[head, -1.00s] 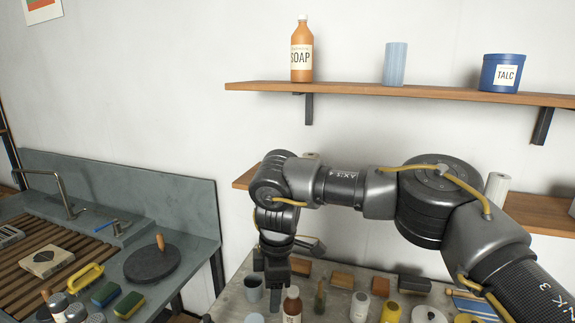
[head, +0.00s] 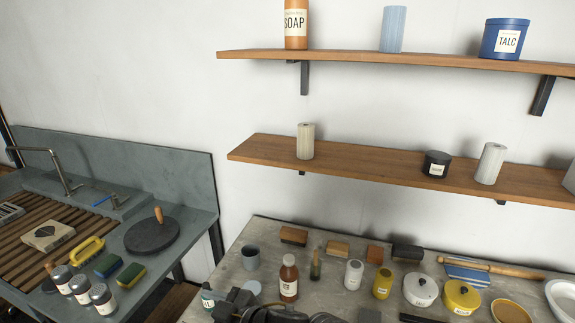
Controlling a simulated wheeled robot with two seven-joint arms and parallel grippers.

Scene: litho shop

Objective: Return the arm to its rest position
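A dark part of my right arm (head: 262,311) shows at the bottom edge of the head view, low over the front of the worktop. Most of this arm is below the picture. I cannot make out the fingertips, whether they are open or shut, or whether they hold anything. My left arm and gripper are not in view.
Two wooden shelves (head: 390,178) hang above. A stone sink unit (head: 190,190) stands at left. The air before the shelves is clear.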

